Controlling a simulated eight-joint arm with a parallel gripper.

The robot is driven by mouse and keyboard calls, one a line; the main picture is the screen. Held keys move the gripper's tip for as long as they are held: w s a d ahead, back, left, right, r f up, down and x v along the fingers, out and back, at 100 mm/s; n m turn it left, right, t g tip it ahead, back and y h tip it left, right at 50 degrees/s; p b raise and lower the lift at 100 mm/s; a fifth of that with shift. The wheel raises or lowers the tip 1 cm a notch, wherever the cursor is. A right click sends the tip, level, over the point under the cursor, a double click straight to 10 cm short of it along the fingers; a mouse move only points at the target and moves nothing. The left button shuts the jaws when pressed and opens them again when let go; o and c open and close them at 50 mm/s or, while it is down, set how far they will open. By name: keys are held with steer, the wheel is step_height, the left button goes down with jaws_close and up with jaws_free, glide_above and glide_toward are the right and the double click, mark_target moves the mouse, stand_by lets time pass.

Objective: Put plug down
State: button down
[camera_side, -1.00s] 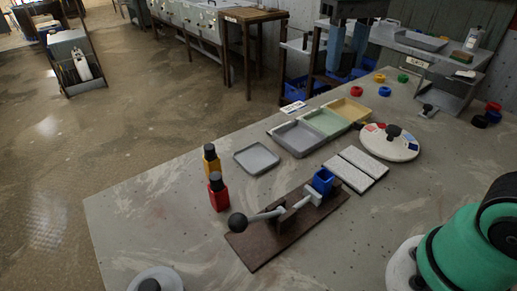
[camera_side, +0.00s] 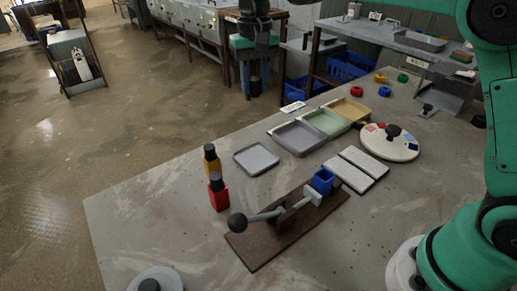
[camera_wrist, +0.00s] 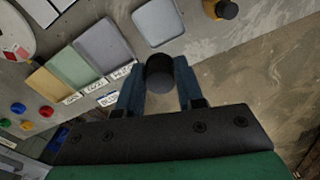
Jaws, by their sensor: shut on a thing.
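The plug (camera_wrist: 160,74) is a dark, round, stubby piece in the wrist view. My gripper (camera_wrist: 160,66) is shut on it, with a blue finger on each side. In the side view my gripper (camera_side: 255,84) hangs in the air beyond the table's far edge, fingers pointing down. The plug is too small and dark to make out clearly there. It touches nothing but the fingers as far as I can see.
The table (camera_side: 180,235) holds a pale grey tray (camera_side: 256,158), joined trays (camera_side: 298,138), a yellow bottle (camera_side: 211,158), a red bottle (camera_side: 218,192), a lever clamp (camera_side: 285,222) with a blue block (camera_side: 322,181), and a round disc (camera_side: 388,150).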

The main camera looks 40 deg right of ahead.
mark_target(256, 159)
step_height(256, 159, down, 16)
steer(key=shift+f, duration=0.1)
stand_by(0.4)
steer(key=shift+f, duration=0.1)
steer(key=c, duration=0.5)
jaws_free()
steer(key=shift+c, duration=0.2)
